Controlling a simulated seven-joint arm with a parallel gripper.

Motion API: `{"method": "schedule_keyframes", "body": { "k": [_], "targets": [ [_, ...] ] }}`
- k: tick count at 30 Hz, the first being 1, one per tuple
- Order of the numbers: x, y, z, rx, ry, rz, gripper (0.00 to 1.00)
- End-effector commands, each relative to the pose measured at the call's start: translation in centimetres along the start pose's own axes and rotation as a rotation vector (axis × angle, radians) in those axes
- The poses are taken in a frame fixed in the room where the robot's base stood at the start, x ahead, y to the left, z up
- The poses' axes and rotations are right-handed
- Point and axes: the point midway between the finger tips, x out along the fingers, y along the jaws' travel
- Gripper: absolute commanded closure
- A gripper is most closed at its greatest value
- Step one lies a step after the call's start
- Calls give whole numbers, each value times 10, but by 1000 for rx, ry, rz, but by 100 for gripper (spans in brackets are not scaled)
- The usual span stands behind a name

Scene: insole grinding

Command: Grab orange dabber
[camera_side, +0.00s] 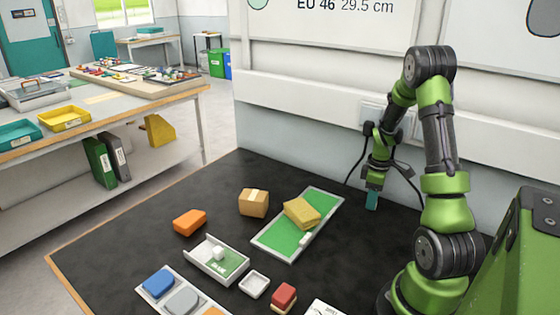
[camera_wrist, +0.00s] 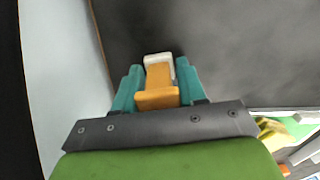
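In the wrist view, my gripper (camera_wrist: 158,85) has its teal fingers on both sides of an orange piece with a white end, which looks like the orange dabber (camera_wrist: 157,98). The fingers appear closed on it, and its white end reaches slightly past the fingertips. In the side view, my gripper (camera_side: 372,200) points down over the bare black mat near the wall. The teal finger hides whatever is between the fingers there.
On the black mat (camera_side: 150,225) are an orange block (camera_side: 190,222), a cardboard box (camera_side: 254,203), a green tray (camera_side: 275,237) with a yellow-tan block (camera_side: 302,213), a small white dish (camera_side: 254,284) and a red block (camera_side: 284,296). A tray of coloured pieces (camera_side: 147,291) lies at the front. The wall is close behind my gripper.

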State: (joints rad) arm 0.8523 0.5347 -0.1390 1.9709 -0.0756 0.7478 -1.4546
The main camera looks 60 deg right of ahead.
Motion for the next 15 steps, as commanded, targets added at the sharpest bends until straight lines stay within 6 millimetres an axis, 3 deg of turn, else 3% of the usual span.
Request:
{"method": "schedule_keyframes", "body": {
  "k": [3, 15],
  "targets": [
    [0, 0, 0, 0, 0, 0, 89],
    [-11, 1, 0, -1, 1, 3, 89]
  ]
}}
